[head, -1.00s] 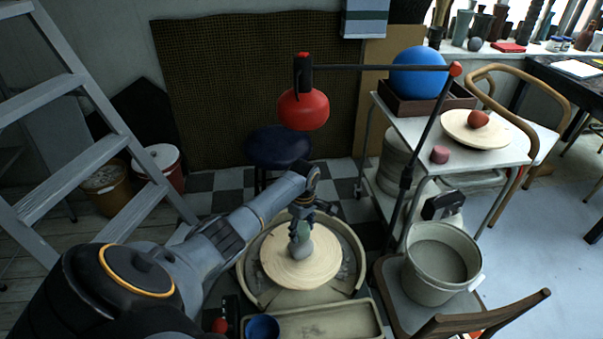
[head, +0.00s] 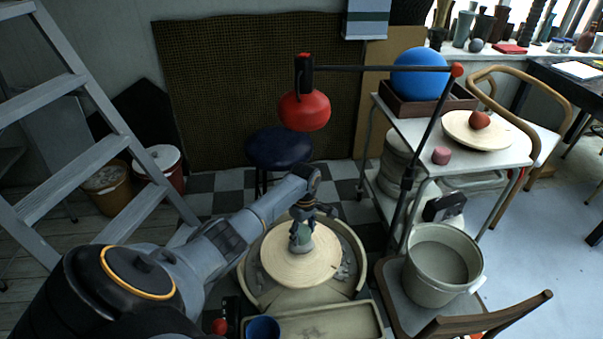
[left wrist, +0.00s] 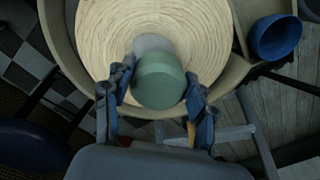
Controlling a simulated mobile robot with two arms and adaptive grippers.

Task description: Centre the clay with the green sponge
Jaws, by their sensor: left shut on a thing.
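The green sponge (head: 301,230) is a small round block. My left gripper (head: 302,224) is shut on it above the middle of the wheel. The left wrist view shows the sponge (left wrist: 158,82) between the two fingers of the left gripper (left wrist: 158,76). The clay (head: 304,246) is a small grey lump on the pale round wheel head (head: 285,265). In the left wrist view the clay (left wrist: 152,42) is partly hidden behind the sponge. The sponge seems to be against the clay, but I cannot tell for sure. My right gripper is not in view.
A splash pan (head: 360,255) rings the wheel, with a tray (head: 330,322) and a blue bowl (head: 262,328) in front. A grey bucket (head: 438,290) stands on a chair at the right. A red lamp (head: 304,110) hangs above the wheel. A ladder (head: 85,120) leans at the left.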

